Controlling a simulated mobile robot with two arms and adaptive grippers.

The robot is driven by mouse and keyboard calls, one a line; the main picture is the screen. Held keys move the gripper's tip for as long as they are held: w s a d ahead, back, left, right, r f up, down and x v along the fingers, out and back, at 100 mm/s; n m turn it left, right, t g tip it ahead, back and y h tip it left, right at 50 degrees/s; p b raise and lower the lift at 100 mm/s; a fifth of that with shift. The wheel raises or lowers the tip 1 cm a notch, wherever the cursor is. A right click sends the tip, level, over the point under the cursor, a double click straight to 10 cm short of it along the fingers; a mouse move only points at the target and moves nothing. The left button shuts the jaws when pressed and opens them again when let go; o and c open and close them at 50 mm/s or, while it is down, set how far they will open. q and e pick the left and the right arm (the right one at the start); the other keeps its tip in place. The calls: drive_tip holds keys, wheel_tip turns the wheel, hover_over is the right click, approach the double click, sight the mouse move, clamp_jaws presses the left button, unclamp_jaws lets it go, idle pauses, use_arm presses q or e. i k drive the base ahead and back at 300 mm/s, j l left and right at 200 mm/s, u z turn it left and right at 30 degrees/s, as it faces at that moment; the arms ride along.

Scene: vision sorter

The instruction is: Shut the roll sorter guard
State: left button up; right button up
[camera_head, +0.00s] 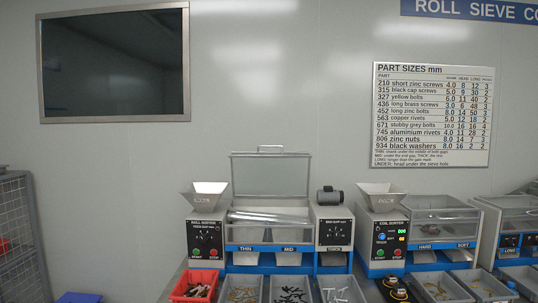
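The roll sorter (206,243) stands on the bench at the centre. Its hopper sits on top at the left and its control panel has a green and a red button. The roll sorter guard (270,176) is a clear panel in a grey frame with a handle (271,149) on its top edge. It is raised, standing upright at the back of the machine. The metal rolls (268,216) are uncovered below it. Neither of my grippers is in view.
The coil sorter (388,243) stands close at the right with its clear cover down. Bins stand along the bench front, including a red bin (194,286) and grey bins (242,289). A wire rack (20,240) is at far left. A part-size board (432,115) hangs behind.

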sight(308, 155)
drive_tip(key=j+z, duration=0.1)
drive_tip(key=z, duration=0.95)
drive_tip(key=j+z, duration=0.25)
drive_tip(key=j, duration=0.2)
drive_tip(key=k+j+z, duration=0.1)
drive_tip(key=j+z, duration=0.15)
drive_tip(key=j, duration=0.2)
drive_tip(key=k+j+z, duration=0.1)
drive_tip(key=j+z, duration=0.15)
drive_tip(key=j, duration=0.25)
drive_tip(key=k+j+z, duration=0.25)
drive_tip(key=j, duration=0.15)
drive_tip(key=j+z, duration=0.3)
drive_tip(key=j, duration=0.15)
drive_tip(key=k+j+z, duration=0.25)
drive_tip(key=k+j, duration=0.05)
